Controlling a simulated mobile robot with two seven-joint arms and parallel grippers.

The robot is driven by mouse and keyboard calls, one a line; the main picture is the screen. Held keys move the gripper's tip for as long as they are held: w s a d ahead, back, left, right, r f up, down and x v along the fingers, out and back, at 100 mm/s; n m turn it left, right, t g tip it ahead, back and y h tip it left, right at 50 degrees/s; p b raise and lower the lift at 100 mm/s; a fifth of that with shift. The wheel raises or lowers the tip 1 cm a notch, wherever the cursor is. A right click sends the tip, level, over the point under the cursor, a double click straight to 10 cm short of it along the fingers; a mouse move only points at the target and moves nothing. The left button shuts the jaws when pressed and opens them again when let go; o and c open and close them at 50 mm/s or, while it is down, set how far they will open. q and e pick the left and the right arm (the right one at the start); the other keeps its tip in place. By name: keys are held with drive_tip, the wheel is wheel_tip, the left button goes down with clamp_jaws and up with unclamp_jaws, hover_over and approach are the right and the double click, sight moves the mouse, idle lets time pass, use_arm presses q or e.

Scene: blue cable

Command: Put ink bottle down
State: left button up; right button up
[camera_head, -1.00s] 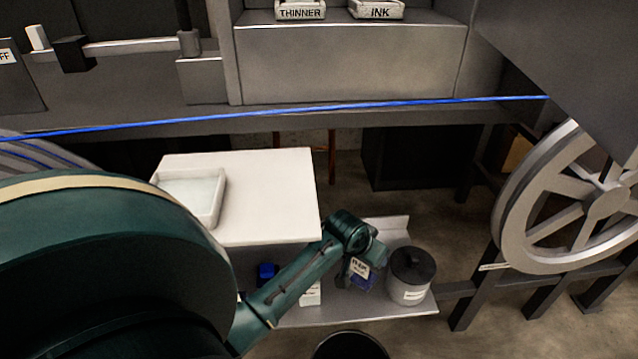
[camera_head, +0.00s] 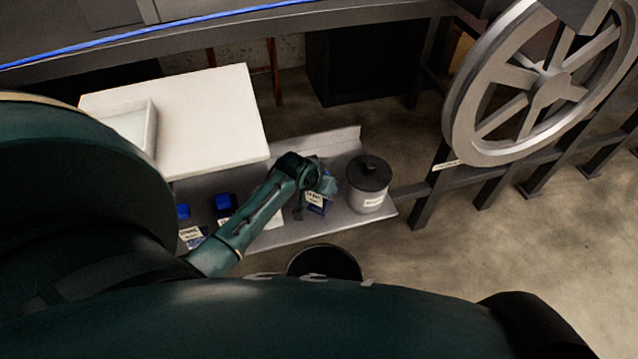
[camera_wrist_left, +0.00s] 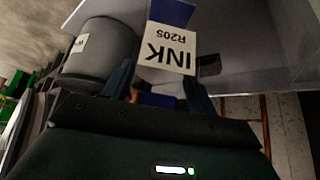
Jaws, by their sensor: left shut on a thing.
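The ink bottle (camera_wrist_left: 168,45) is blue with a white label reading INK R205, upside down in the left wrist view. My left gripper (camera_wrist_left: 160,88) is shut on it, with one finger on either side. In the head view the ink bottle (camera_head: 316,201) is at the end of my left arm, over the grey shelf (camera_head: 350,222), just left of a lidded canister. I cannot tell whether its base touches the shelf. My left gripper (camera_head: 318,187) partly covers it from above. My right gripper is not in view.
The lidded grey canister (camera_head: 369,185) stands on the shelf's right end. Other blue-capped bottles (camera_head: 224,205) stand at the left. A white tabletop (camera_head: 215,120) overhangs the shelf behind. A dark round bin (camera_head: 324,262) stands in front, and a spoked wheel (camera_head: 545,88) is at right.

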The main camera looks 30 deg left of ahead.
use_arm(q)
drive_tip(key=shift+f, duration=0.25)
drive_tip(key=shift+f, duration=0.15)
drive_tip(key=o, duration=1)
